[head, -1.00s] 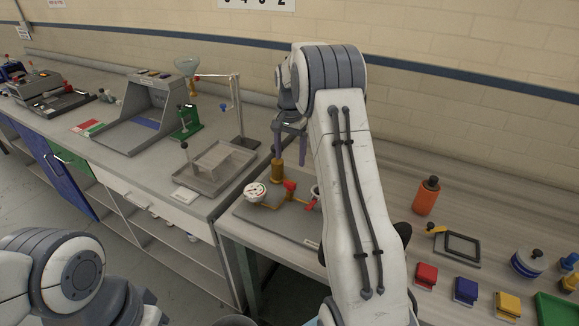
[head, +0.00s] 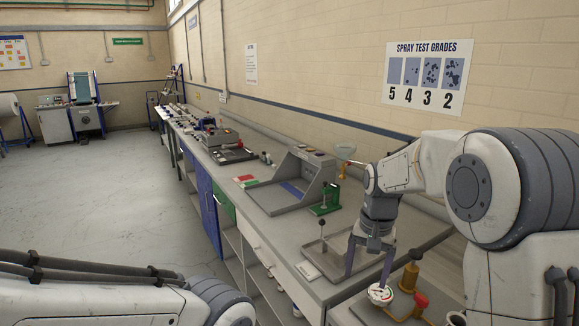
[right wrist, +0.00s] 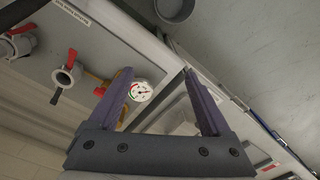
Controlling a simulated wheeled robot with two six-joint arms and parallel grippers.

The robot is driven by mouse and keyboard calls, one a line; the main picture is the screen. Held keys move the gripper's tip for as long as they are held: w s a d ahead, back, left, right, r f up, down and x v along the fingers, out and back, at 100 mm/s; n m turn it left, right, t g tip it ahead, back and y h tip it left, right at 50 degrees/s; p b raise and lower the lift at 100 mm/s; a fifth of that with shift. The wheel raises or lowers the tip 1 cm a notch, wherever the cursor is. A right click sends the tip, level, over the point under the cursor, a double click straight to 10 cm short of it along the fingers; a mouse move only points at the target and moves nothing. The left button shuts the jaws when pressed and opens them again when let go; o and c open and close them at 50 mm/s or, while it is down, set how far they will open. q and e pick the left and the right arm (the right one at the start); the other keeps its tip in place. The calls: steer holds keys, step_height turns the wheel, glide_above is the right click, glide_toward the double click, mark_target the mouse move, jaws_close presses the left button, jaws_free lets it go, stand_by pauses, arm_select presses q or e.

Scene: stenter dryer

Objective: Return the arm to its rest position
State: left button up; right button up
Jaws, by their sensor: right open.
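My right gripper (head: 367,275) is open and empty in the head view, pointing down above the bench. A round pressure gauge (head: 380,294) on a brass pipe shows just below its fingertips; whether they touch it cannot be told. In the right wrist view the two purple fingers of my right gripper (right wrist: 160,88) are spread apart, with the gauge (right wrist: 141,91) showing between them near the left finger. My right arm is bent, its elbow raised at the right of the head view. My left arm lies along the lower left; its gripper is out of view.
A red-handled valve (head: 421,300) and a brass cylinder (head: 409,276) stand beside the gauge. A grey tray (head: 318,262) lies left of the gripper. A green stand (head: 325,200) and a grey box tester (head: 285,190) are behind. The floor at left is clear.

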steer(key=s+a+r+n, duration=0.1)
steer(key=s+a+n, duration=0.4)
steer(key=s+a, duration=0.55)
steer(key=s+a+f+n, duration=0.1)
steer(key=s+n, duration=0.2)
steer(key=s, duration=0.5)
steer(key=s+a+f+n, duration=0.1)
steer(key=s+n, duration=0.3)
steer(key=s, duration=0.5)
steer(key=shift+s+a+y, duration=0.3)
steer(key=shift+f, duration=0.1)
